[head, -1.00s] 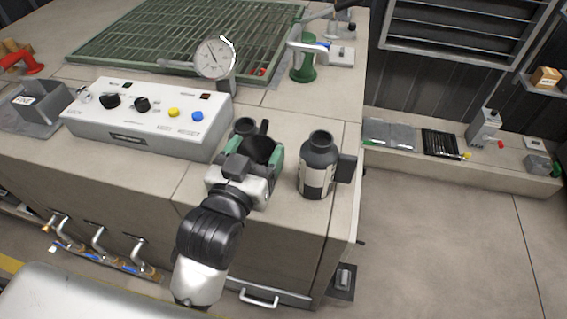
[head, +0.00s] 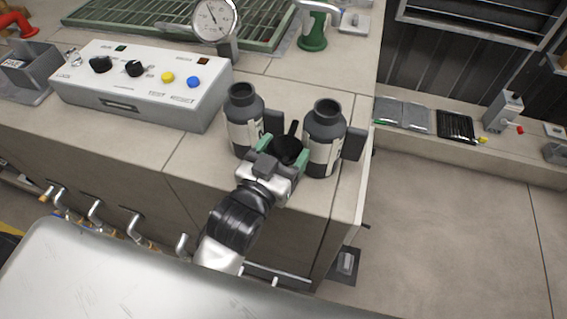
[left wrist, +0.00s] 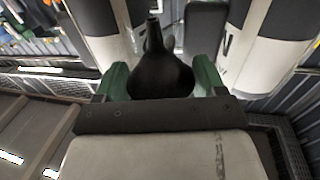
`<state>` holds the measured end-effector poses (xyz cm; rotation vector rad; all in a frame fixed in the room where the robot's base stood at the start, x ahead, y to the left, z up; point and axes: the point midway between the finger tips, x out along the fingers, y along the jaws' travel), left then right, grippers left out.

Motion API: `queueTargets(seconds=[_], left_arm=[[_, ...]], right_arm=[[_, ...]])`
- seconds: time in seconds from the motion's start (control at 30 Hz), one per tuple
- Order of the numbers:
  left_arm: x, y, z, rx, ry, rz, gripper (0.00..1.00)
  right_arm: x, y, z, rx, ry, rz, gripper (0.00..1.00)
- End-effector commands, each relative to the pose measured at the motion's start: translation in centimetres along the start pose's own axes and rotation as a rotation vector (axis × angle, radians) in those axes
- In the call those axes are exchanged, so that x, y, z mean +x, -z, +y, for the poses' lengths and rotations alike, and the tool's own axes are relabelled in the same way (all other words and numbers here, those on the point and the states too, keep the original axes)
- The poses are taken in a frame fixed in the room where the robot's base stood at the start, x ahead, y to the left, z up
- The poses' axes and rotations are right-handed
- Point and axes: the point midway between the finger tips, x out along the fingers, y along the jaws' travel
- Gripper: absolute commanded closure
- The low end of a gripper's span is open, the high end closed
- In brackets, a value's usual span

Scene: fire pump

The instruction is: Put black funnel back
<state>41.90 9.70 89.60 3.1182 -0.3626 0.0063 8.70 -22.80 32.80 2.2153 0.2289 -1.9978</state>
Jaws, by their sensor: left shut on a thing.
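The black funnel (head: 287,148) is between the green-tipped fingers of my left gripper (head: 284,155), which is shut on it. In the left wrist view the funnel (left wrist: 160,72) sits between the two green fingers, its narrow spout pointing away from the gripper. In the head view the gripper is in front of and between two dark bottles with pale labels, a left bottle (head: 243,120) and a right bottle (head: 324,137). Whether the funnel touches the bench is hidden. My right gripper is not in view.
A white control box (head: 140,85) with knobs and yellow and blue buttons stands at left. A pressure gauge (head: 214,20) and a green pump part (head: 312,32) are behind. The bench ends right of the right bottle. A low shelf with trays (head: 404,115) is farther right.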

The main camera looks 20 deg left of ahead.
Motion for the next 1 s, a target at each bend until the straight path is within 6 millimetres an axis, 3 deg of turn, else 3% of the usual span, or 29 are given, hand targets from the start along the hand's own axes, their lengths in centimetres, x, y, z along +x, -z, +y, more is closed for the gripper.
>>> queueTargets(seconds=[0.2,0.63,0.67,0.8,1.0], left_arm=[[0.0,-3.3,0.0,0.001,0.001,-0.005,0.53],[0.0,-4.0,0.0,0.001,0.001,-0.003,0.53],[0.0,-4.0,0.0,0.001,0.001,-0.003,0.28],[0.0,-3.9,0.0,0.001,0.001,-0.003,0.07],[0.0,-3.9,0.0,0.0,0.001,-0.002,0.04]], right_arm=[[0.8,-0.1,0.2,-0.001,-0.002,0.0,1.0],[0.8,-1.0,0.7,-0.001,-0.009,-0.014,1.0],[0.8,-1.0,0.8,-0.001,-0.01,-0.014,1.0],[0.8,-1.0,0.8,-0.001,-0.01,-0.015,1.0],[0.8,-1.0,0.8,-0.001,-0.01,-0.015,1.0]])
